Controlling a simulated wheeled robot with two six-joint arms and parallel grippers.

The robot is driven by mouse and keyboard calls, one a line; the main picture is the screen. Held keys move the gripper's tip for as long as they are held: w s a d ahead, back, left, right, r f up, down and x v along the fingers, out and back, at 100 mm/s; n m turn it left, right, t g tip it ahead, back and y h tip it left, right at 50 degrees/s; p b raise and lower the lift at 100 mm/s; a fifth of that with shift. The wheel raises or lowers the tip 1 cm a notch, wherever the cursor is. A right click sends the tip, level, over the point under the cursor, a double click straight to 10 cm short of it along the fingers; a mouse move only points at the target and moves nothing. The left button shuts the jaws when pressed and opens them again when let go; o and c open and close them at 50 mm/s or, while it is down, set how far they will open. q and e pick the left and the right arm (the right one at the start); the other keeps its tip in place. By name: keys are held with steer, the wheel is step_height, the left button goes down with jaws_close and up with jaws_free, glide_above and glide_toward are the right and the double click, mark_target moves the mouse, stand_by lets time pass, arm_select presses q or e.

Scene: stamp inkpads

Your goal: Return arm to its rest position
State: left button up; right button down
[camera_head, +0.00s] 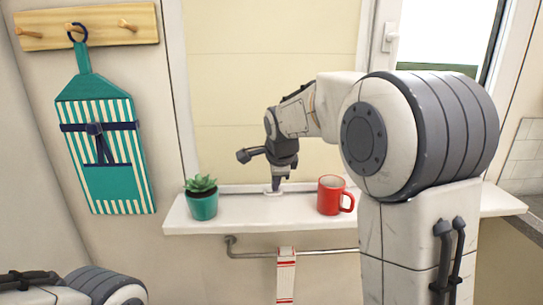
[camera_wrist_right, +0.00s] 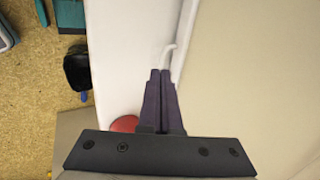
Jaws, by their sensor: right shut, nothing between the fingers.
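My right arm reaches out over the white sill. Its gripper (camera_head: 276,184) points down just above the sill, close to the window frame, between the potted plant and the red mug. In the right wrist view, the two dark purple fingers (camera_wrist_right: 161,75) lie together, shut and empty. A small white piece (camera_wrist_right: 169,50) shows just past the fingertips; I cannot tell whether they touch it. My left gripper is out of view; only part of the left arm shows at the lower left of the head view.
The sill (camera_head: 240,215) holds a green potted plant (camera_head: 203,206) at its left and a red mug (camera_head: 330,197) right of the gripper. A rail (camera_head: 330,252) with a striped towel (camera_head: 286,275) is below. A teal apron (camera_head: 100,150) hangs on the left wall.

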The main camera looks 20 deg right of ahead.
steer(key=v, duration=1)
steer(key=s+a+f+n+g+y+p, duration=0.25)
steer(key=s+a+n+p, duration=0.45)
steer(key=s+a+n, duration=0.6)
steer(key=s+a+f+n+g+p, duration=0.1)
steer(key=s+a+f+n+p, duration=0.1)
steer(key=s+n, duration=0.5)
steer(key=s+a+f+n+g+p, duration=0.2)
steer(key=s+f+n, duration=0.1)
steer(key=s+n, duration=0.4)
steer(key=s, duration=0.3)
steer(key=shift+n, duration=0.4)
steer(key=shift+f, duration=0.15)
